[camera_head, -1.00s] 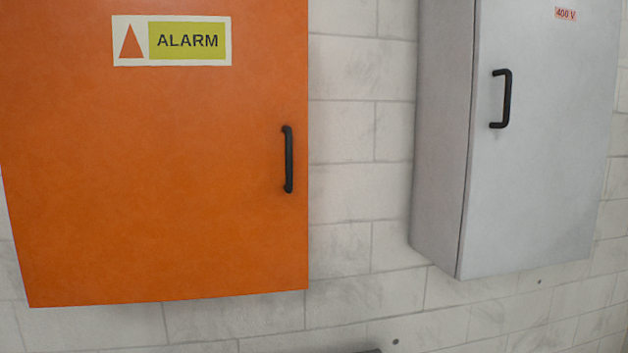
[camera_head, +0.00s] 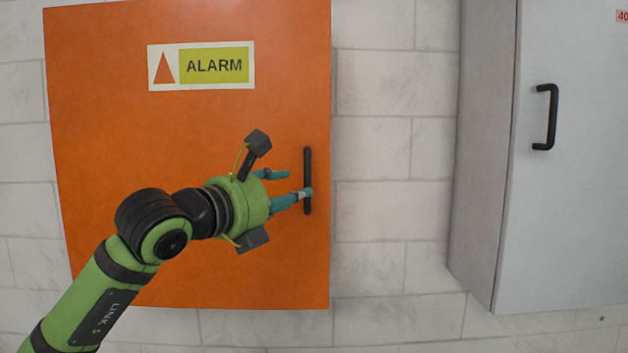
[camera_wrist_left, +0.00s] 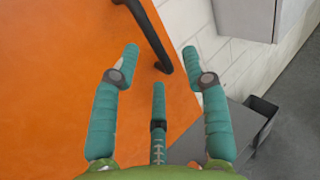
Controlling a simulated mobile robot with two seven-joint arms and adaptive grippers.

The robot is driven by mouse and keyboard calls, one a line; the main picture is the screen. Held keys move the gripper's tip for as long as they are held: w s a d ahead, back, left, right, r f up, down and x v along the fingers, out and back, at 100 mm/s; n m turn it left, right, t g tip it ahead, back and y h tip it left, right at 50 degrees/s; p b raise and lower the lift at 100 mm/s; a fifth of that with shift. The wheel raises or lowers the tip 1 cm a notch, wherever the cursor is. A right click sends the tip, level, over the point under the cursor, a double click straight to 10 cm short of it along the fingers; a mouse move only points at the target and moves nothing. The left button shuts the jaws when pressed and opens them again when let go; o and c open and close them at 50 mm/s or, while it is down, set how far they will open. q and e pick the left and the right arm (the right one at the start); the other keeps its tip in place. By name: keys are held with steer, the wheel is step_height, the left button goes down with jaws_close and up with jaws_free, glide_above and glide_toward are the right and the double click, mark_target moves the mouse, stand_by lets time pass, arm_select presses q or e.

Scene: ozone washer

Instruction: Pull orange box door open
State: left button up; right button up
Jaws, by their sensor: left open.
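The orange box door (camera_head: 120,130) hangs on the wall with an "ALARM" label and looks shut. Its black vertical handle (camera_head: 307,165) is near the door's right edge. My left gripper (camera_head: 296,187) is in front of the door, with its teal fingers pointing right at the handle's lower half; one fingertip overlaps the handle in the head view. In the left wrist view, the open fingers (camera_wrist_left: 160,62) are spread, and the handle (camera_wrist_left: 150,35) runs down between their tips. I cannot tell whether any finger touches it. My right gripper is not in view.
A grey cabinet (camera_head: 560,210) with its own black handle (camera_head: 546,117) stands out from the wall at the right. Bare white block wall (camera_head: 385,200) lies between the two boxes. A dark grey box-like object (camera_wrist_left: 225,130) is low down in the left wrist view.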

mark_target(302, 179)
arm_select(q)
steer(key=shift+t, duration=0.3)
steer(key=p+x, duration=0.1)
steer(key=x, duration=0.1)
steer(key=p+x, duration=0.1)
steer(key=r+p+x, duration=0.1)
steer(key=p+x, duration=0.1)
steer(key=shift+w+a+r, duration=0.1)
steer(key=shift+w, duration=0.35)
steer(key=shift+w+d+p, duration=0.3)
steer(key=shift+w, duration=0.15)
steer(key=shift+f, duration=0.2)
jaws_close()
